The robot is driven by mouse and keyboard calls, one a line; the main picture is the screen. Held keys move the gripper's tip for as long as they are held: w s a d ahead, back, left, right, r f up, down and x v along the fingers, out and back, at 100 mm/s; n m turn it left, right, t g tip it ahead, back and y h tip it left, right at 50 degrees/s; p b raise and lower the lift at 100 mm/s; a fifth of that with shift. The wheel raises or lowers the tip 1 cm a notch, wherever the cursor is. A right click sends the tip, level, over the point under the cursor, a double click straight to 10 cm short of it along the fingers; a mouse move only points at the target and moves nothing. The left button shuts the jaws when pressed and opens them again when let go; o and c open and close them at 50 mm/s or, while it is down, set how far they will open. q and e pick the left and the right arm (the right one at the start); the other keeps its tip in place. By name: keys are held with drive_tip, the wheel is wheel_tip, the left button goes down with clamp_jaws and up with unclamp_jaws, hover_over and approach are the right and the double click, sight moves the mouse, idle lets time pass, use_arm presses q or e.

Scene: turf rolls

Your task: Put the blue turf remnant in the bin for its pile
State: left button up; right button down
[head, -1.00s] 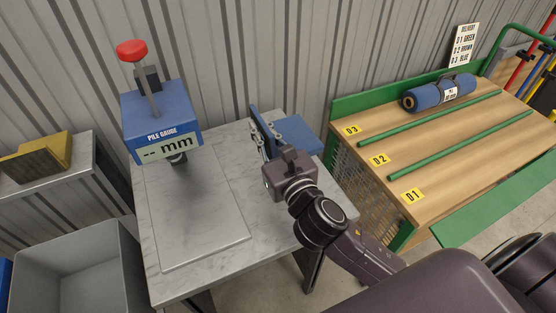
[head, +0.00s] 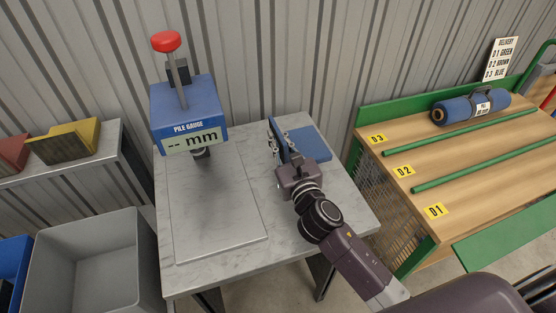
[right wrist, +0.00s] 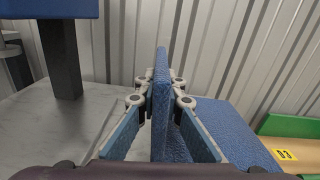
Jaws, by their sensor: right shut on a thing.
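My right gripper (head: 284,150) is shut on an upright blue textured slab (right wrist: 161,95), the blue turf remnant, at the right side of the marble-topped table (head: 225,277). The slab also shows in the head view (head: 274,136), partly hidden by the fingers. A flat blue textured piece (head: 312,144) lies just to its right; I cannot tell whether the two are joined. The blue pile gauge (head: 188,112) with a red knob stands at the table's back left, its display reading "-- mm". A grey open bin (head: 85,222) and a blue bin (head: 14,252) stand at the lower left. My left gripper is not in view.
Yellow (head: 75,140) and red (head: 10,152) pieces sit on a side shelf at the left. At the right, a wooden rack (head: 465,180) marked D1 to D3 holds a strapped blue turf roll (head: 470,107). The plate under the gauge is clear.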

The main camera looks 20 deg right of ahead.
drive_tip(key=shift+f+b, duration=1.15)
drive_tip(key=shift+f, duration=2.2)
drive_tip(key=shift+f, duration=0.2)
drive_tip(key=c, duration=2)
unclamp_jaws()
drive_tip(key=shift+c, duration=0.2)
drive_tip(key=shift+r, duration=0.1)
